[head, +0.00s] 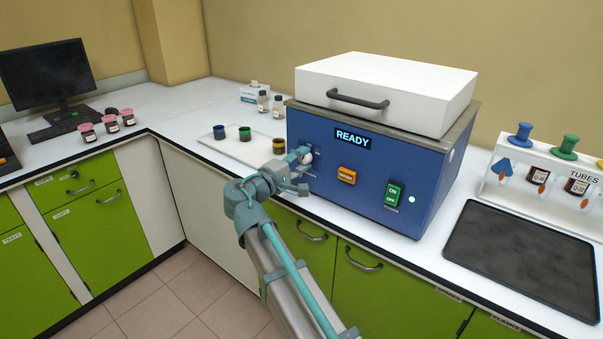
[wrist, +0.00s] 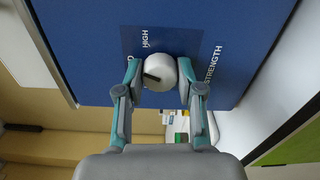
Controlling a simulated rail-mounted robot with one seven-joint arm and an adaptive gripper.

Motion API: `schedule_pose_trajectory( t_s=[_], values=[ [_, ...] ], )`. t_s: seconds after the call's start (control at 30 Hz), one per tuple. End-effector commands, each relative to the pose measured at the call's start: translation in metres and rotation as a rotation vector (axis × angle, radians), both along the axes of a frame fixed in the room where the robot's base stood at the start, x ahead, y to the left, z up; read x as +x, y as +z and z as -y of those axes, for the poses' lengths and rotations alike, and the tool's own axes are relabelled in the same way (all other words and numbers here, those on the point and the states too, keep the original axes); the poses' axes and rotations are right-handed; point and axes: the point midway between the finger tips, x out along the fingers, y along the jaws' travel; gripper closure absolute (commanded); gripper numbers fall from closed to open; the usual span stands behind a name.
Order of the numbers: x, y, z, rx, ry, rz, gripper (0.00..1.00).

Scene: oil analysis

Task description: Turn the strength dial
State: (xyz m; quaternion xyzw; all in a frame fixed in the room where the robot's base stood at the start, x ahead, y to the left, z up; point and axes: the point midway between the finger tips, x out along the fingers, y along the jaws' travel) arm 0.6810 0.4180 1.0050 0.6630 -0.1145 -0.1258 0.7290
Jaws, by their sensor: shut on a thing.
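The strength dial (wrist: 160,72) is a round silver-grey knob with a dark pointer mark, on the blue front panel of the machine (head: 375,190). In the wrist view the labels "HIGH" and "STRENGTH" (wrist: 213,64) show beside it. My gripper (wrist: 159,85) is shut on the dial, with one finger on each side of it. In the head view my gripper (head: 297,172) is at the left part of the panel, and it partly hides the dial. The dark pointer mark lies towards the left of the knob in the wrist view.
The panel also bears a lit "READY" display (head: 352,139), an orange button (head: 346,176) and a green on/off switch (head: 393,195). A white tray with several coloured jars (head: 245,133) stands left of the machine. A black tray (head: 525,250) and tube rack (head: 545,190) are at the right.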

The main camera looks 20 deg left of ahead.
Motion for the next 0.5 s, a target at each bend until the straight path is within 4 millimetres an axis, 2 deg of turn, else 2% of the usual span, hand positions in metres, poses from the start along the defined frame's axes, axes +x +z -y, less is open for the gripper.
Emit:
schedule_pose_trajectory(
  t_s=[0.03, 0.5],
  values=[
    [0.0003, -0.006, -0.0003, 0.045, 0.0, 0.017, 0.98],
    [0.0004, -0.0044, -0.0004, 0.425, 0.0, 0.151, 0.98]
  ],
)
